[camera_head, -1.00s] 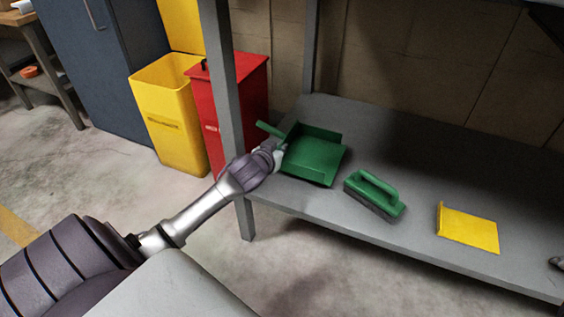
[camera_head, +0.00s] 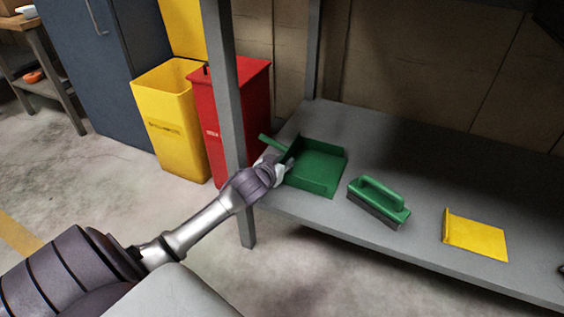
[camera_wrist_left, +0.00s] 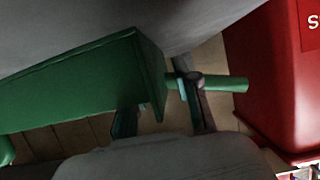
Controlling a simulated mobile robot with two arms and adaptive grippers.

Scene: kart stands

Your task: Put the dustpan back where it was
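The green dustpan (camera_head: 318,167) lies on the left end of the grey lower shelf (camera_head: 410,145), its handle (camera_head: 271,143) pointing to the back left. My left gripper (camera_head: 281,167) is at the dustpan's left side, by the base of the handle. In the left wrist view, the dustpan (camera_wrist_left: 75,88) fills the left, and its handle (camera_wrist_left: 228,84) extends right. The left gripper's fingers (camera_wrist_left: 160,112) stand well apart. One fingertip overlaps the handle; the other is partly hidden at the pan's wall. Contact is unclear. My right gripper cannot be made out.
A green brush (camera_head: 379,200) and a yellow dustpan-like piece (camera_head: 475,236) lie to the right on the shelf. A grey shelf post (camera_head: 228,100) stands close behind my left arm. Red (camera_head: 236,110) and yellow (camera_head: 172,120) bins stand left of the shelf.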

